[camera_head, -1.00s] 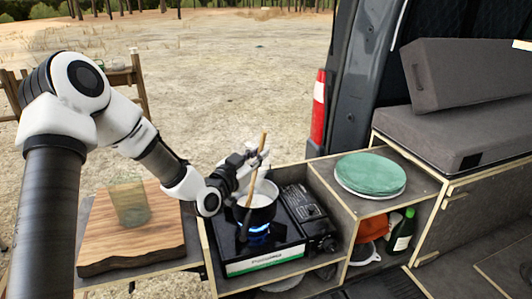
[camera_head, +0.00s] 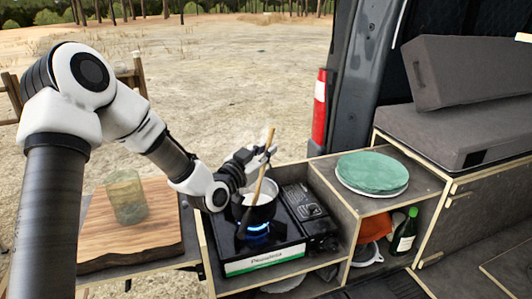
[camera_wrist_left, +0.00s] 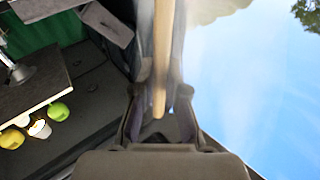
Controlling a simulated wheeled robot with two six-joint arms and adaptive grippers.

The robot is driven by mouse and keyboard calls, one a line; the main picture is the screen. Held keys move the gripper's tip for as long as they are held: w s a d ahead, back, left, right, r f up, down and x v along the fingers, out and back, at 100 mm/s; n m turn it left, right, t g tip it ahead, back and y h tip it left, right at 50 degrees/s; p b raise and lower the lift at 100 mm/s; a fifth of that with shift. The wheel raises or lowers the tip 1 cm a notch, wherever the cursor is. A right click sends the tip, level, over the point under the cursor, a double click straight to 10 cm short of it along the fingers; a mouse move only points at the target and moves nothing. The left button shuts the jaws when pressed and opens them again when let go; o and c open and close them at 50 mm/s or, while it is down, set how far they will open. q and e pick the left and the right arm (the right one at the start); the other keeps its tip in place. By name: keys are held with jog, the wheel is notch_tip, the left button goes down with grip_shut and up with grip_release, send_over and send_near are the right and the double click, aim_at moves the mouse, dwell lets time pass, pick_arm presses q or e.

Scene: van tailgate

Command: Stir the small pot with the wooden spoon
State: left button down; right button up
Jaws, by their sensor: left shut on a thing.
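The small pot (camera_head: 265,214) stands on the camping stove over a blue flame. Its inside looks pale. The wooden spoon (camera_head: 269,145) leans in the pot, its handle rising up and to the right; its lower end is hidden. My left gripper (camera_head: 262,160) is above the pot, shut on the spoon's handle. In the left wrist view the handle (camera_wrist_left: 162,60) runs between the two fingers. My right gripper is not in view.
The stove (camera_head: 270,252) sits in a cabinet bay, with a wooden board (camera_head: 125,235) and a glass (camera_head: 127,196) at left. Green plates (camera_head: 372,172) lie on the counter at right, with a bottle (camera_head: 405,232) below. The van's door pillar rises behind.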

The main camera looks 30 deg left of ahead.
pick_arm(q)
jog(key=shift+d+r+p, duration=0.1)
jog(key=shift+r+p, duration=0.3)
jog(key=shift+r, duration=0.2)
jog(key=shift+r+p, duration=0.55)
jog(key=shift+r, duration=0.25)
jog(key=r+p, duration=0.1)
jog(key=r, duration=0.1)
jog(key=d+r+p, duration=0.1)
jog(key=r+p, duration=0.1)
jog(key=r, duration=0.1)
jog(key=shift+d+r, duration=0.1)
jog(key=shift+r, duration=0.1)
jog(key=shift+w, duration=0.1)
